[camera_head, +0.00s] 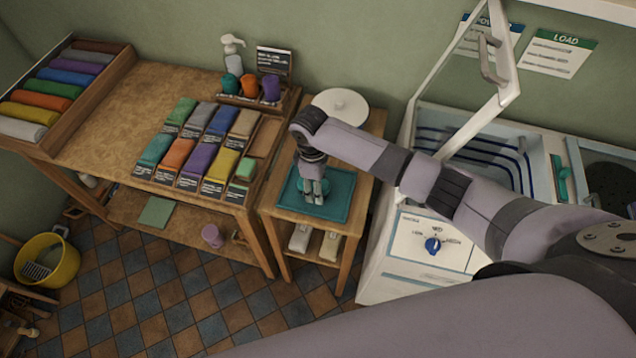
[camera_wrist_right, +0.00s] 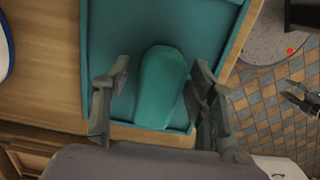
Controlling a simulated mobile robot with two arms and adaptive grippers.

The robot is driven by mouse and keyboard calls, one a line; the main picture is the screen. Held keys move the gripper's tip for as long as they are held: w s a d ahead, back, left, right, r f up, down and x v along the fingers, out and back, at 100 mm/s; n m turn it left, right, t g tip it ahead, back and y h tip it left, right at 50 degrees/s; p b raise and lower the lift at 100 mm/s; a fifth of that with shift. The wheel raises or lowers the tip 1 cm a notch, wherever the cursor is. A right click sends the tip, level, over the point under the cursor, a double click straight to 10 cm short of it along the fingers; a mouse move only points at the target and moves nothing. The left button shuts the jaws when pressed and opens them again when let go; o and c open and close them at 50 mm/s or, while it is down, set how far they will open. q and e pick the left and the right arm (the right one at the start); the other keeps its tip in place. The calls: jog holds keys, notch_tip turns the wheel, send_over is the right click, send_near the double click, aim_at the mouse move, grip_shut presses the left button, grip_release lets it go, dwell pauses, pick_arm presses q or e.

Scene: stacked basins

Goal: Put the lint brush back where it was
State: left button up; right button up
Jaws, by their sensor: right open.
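A teal, rounded, paddle-like piece (camera_wrist_right: 161,88), which looks like the lint brush, lies on the teal tray (camera_wrist_right: 113,30) in the right wrist view. The tray (camera_head: 345,181) sits on the small wooden stand in the head view. My right gripper (camera_head: 313,198) points down over the tray. In the right wrist view its open fingers (camera_wrist_right: 160,64) stand on either side of the teal piece, with gaps visible. In the head view the gripper mostly hides the piece.
A white round lid (camera_head: 340,105) lies behind the tray. Left is a wooden table with folded coloured cloths (camera_head: 200,145) and a pump bottle (camera_head: 233,60). Right is a white washer with its lid raised (camera_head: 470,85); a teal handled item (camera_head: 562,180) is on its side edge.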

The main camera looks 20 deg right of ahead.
notch_tip(320, 180, up, 12)
jog(key=b, duration=0.1)
jog(key=shift+w+a+r, duration=0.2)
jog(key=shift+w+a, duration=0.05)
jog(key=shift+a, duration=0.15)
jog(key=shift+f, duration=0.1)
